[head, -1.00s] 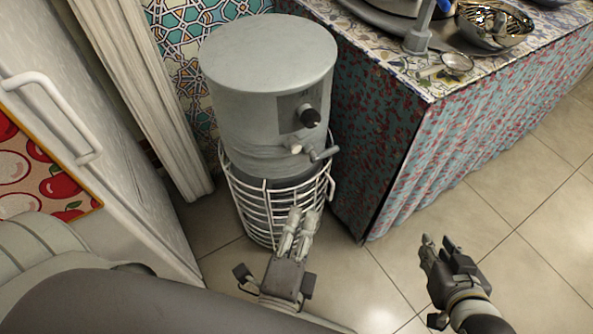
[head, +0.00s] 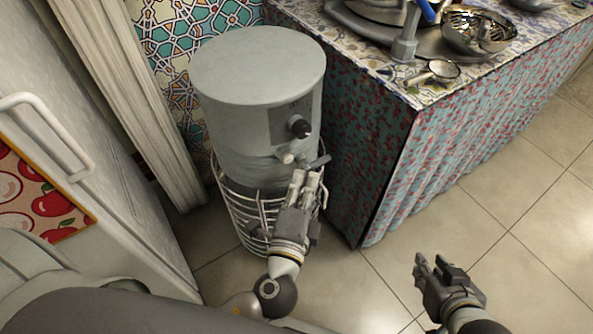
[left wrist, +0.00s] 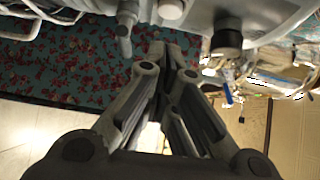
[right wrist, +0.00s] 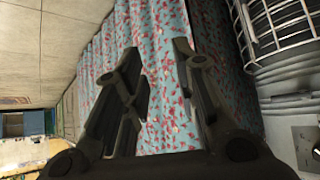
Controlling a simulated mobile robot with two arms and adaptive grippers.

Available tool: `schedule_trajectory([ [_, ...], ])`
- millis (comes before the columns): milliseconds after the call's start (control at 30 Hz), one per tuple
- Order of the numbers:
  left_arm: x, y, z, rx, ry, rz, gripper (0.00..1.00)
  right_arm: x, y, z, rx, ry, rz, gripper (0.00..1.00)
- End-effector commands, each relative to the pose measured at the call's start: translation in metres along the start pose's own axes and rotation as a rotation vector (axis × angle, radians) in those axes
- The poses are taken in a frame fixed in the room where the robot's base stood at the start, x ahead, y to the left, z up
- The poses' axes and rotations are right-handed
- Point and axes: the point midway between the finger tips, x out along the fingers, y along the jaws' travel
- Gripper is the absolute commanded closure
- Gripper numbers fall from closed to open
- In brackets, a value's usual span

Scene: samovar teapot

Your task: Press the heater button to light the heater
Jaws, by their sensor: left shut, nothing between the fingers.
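The heater (head: 245,95) is a grey upright cylinder in a white wire stand (head: 237,213). Its front has a black knob (head: 300,127), a small pale round button (head: 287,158) below it, and a grey lever (head: 320,161). The left wrist view also shows the black knob (left wrist: 227,40), the pale button (left wrist: 171,8) and the lever (left wrist: 126,25). My left gripper (head: 306,175) is shut and empty, its tips just below the button and apart from it in the left wrist view. My right gripper (head: 430,262) is open and empty over the floor.
A cloth-covered counter (head: 375,165) stands right of the heater, with a metal bowl (head: 478,30) and a small strainer (head: 442,69) on top. A white door with a handle (head: 45,125) is at the left. The tiled floor (head: 500,215) at right is free.

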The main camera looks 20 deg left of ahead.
Motion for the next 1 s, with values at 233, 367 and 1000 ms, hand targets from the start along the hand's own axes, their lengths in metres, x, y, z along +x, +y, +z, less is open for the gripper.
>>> schedule_trajectory([
  [233,0.018,0.0,0.019,0.002,0.001,0.0,1.0,-0.001,0.0,0.002,0.0,-0.008,0.001,0.73],
  [367,0.019,0.001,0.021,0.001,0.001,0.001,1.0,-0.001,0.0,0.002,0.0,-0.01,0.001,0.73],
  [1000,0.035,0.0,0.039,0.004,-0.008,-0.002,1.0,-0.004,0.003,0.017,0.001,-0.078,0.006,0.73],
])
